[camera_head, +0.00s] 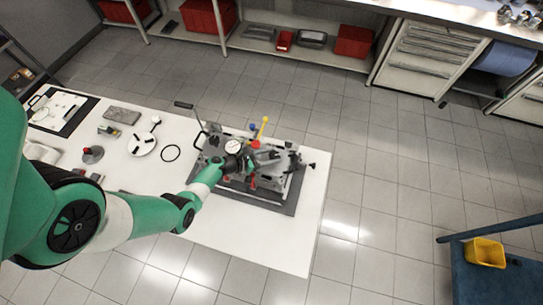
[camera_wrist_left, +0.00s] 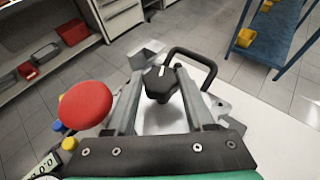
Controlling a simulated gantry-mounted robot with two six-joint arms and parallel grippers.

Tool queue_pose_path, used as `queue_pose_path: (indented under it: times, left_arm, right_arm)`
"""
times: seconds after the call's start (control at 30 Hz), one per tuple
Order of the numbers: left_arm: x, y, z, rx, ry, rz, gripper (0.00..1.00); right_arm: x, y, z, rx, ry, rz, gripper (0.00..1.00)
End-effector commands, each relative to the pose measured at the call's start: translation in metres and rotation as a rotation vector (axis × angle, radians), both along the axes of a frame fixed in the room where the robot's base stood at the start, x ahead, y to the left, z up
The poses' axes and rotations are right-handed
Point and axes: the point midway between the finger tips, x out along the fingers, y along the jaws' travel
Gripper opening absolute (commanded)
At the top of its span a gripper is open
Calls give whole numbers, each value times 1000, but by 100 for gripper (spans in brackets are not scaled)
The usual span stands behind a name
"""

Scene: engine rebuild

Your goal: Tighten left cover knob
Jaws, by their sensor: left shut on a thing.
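The engine fixture (camera_head: 262,185) stands on a dark mat on the white table, with several knobs and levers on it. My left gripper (camera_head: 254,161) reaches over its middle. In the left wrist view, the left gripper (camera_wrist_left: 158,75) has its two fingers on either side of a black lobed knob (camera_wrist_left: 158,88), shut on it. The knob's lower part and whatever it sits on are partly hidden. My right gripper is in neither view.
A red round knob (camera_wrist_left: 86,105) stands close beside the left finger. A black loop handle (camera_wrist_left: 196,58) is just beyond the black knob. A yellow-handled lever (camera_head: 263,128) rises behind the fixture. Loose parts and a black ring (camera_head: 171,153) lie on the table's left half.

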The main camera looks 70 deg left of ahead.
Motion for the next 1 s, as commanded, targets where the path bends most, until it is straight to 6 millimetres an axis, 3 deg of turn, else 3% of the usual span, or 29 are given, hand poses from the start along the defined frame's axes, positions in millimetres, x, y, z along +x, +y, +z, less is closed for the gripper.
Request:
queue_pose_path:
  times: [0.4,0.43,0.57,0.6,1.0]
  left_arm:
    - [0,-1,0,-2,0,-9,0]
    - [0,-1,0,-3,0,-9,57]
    - [0,-1,0,-2,0,-9,81]
    - [0,-1,0,-2,0,-9,84]
    - [1,-2,1,-1,-1,38,84]
  right_arm:
    - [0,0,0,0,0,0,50]
    - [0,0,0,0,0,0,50]
    - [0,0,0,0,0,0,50]
    - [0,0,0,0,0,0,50]
    - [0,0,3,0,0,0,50]
